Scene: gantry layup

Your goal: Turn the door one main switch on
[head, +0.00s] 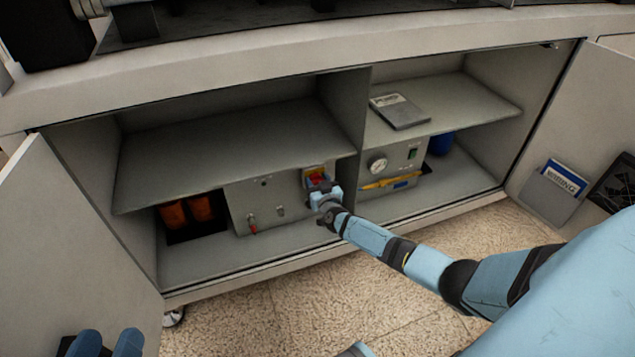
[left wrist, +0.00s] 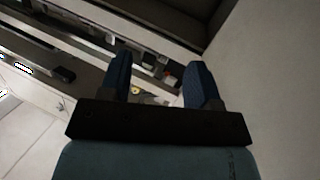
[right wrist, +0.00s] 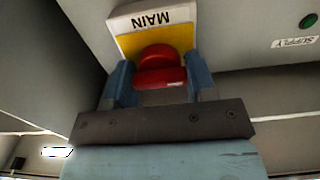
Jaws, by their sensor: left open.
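The main switch (head: 318,176) is a red knob on a yellow plate, on the grey panel in the left bay of the open cabinet. In the right wrist view its red knob (right wrist: 160,68) sits between my right gripper's fingers, below a white label reading MAIN. My right gripper (head: 322,190) reaches into the bay, and its fingers (right wrist: 160,85) appear to touch both sides of the knob. The knob's setting cannot be read. My left gripper (head: 104,345) is open and empty at the bottom left, near the left door.
The grey panel (head: 240,208) also carries a red-tipped lever and small fittings. Orange items (head: 188,212) stand left of it. The right bay holds a gauge box (head: 392,165) with a yellow handle. Shelves lie close above. Open doors (head: 70,240) flank the cabinet. A green light (right wrist: 308,21) marked SUPPLY shows.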

